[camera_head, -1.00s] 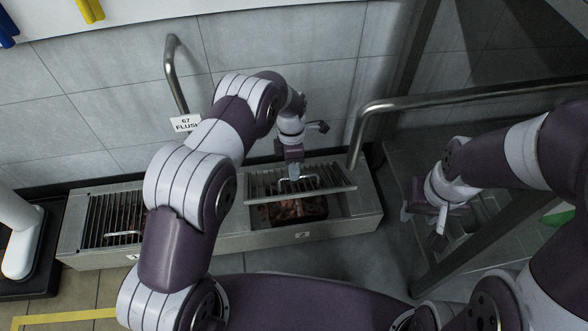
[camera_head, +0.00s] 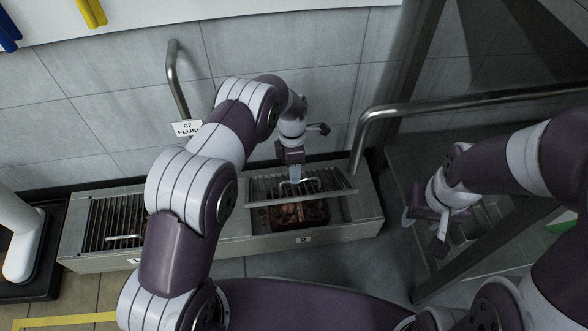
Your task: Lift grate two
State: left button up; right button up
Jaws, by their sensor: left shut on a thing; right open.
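Grate two (camera_head: 325,181) is a slatted metal grate with a bent handle, held raised and tilted above the right-hand opening of the metal trough (camera_head: 230,240). The label "2" (camera_head: 303,239) is on the trough's front below it. My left gripper (camera_head: 296,179) is shut on the grate's handle. Reddish-brown matter (camera_head: 290,216) shows in the opening under the grate. Grate one (camera_head: 112,222) lies in the left opening, partly hidden by my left arm. My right gripper (camera_head: 422,226) is open and empty, to the right of the trough.
A bent metal pipe (camera_head: 172,80) with a "67 FLUSH" tag (camera_head: 187,128) hangs on the wall behind. Another pipe (camera_head: 365,125) and metal steps with a sloping rail stand on the right. Floor in front of the trough's right end is clear.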

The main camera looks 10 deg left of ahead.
pick_arm(q)
notch_tip(320, 180, up, 12)
jog(key=w+p, duration=0.2)
jog(key=p, duration=0.5)
jog(key=shift+a+f, duration=0.15)
jog(key=shift+a, duration=0.25)
